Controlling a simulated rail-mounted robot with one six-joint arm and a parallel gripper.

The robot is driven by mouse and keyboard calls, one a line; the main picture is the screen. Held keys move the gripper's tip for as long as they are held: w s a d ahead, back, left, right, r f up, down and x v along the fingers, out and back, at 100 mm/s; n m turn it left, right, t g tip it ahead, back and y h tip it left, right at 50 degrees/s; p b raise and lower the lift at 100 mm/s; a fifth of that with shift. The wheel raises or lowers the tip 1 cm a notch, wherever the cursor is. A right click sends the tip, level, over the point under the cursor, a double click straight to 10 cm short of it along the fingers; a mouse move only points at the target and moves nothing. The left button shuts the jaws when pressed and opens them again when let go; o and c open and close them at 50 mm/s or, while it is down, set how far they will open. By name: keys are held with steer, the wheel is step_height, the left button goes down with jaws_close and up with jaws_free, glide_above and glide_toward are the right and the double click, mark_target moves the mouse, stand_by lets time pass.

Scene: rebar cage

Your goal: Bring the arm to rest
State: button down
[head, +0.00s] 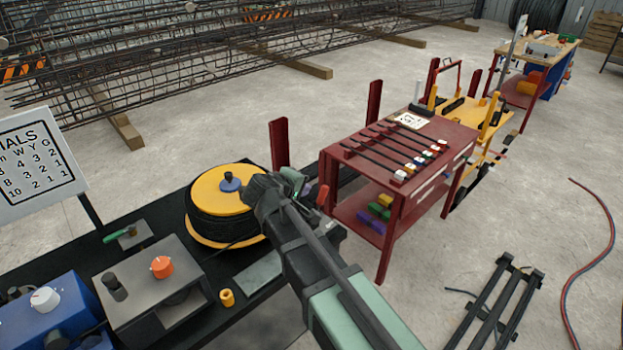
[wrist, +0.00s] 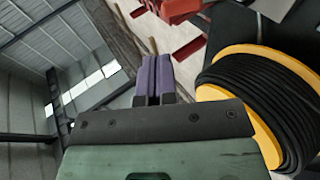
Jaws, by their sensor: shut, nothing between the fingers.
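My arm (head: 325,270) reaches up from the bottom of the head view, with its wrist beside the yellow-flanged cable spool (head: 222,190). My gripper shows in the wrist view (wrist: 153,75) as two purple fingers lying side by side, shut with nothing between them. In the head view the fingers are mostly hidden behind the wrist. The spool, wound with black cable, also fills the right of the wrist view (wrist: 270,95); the fingers are apart from it.
A red cart (head: 425,150) with several rods on top stands right of my arm. A grey box with an orange knob (head: 160,270) and a blue machine (head: 50,310) stand at lower left. Rebar cages (head: 180,60) lie behind. A red hose (head: 590,250) lies on open floor at right.

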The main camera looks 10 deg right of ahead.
steer(key=shift+v, duration=1.15)
steer(key=s+d+f+m+g+y, duration=0.4)
steer(key=s+d, duration=0.1)
steer(key=s, duration=0.4)
steer(key=s+d+f+m+g+y, duration=0.3)
steer(key=s+d, duration=0.3)
steer(key=s, duration=0.3)
steer(key=shift+s+f+m+g+y, duration=0.2)
steer(key=shift+f+m+g+y, duration=0.2)
steer(key=shift+f+m+g, duration=0.3)
steer(key=shift+r, duration=0.15)
